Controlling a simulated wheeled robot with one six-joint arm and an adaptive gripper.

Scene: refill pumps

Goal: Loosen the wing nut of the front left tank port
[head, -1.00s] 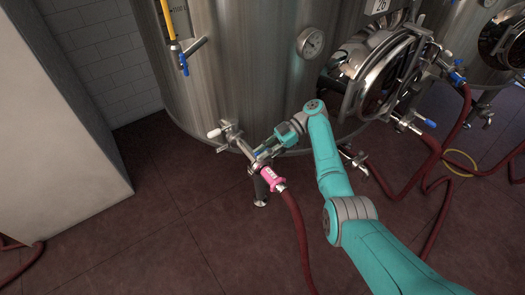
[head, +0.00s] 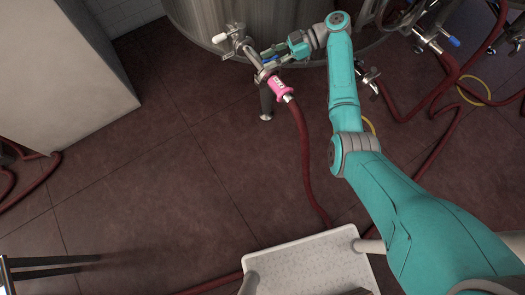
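The steel tank (head: 275,18) is cut off by the top of the head view. Its front left port carries a valve with a white-tipped handle (head: 220,38). A pink hose coupling (head: 281,88) with a red hose (head: 304,150) hangs from the port's outer end. My gripper (head: 269,54) comes in from the right, with its fingertips at the pipe joint just above the pink coupling. The wing nut is too small to make out there. I cannot tell whether the fingers touch it or whether they are closed on it.
A pale block or wall (head: 60,70) stands at the left. Another valve (head: 369,75) and several red hoses lie to the right, with a yellow hose loop (head: 474,91) on the floor. Dark bars (head: 55,268) show at lower left. The brown floor (head: 150,190) at left centre is mostly clear.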

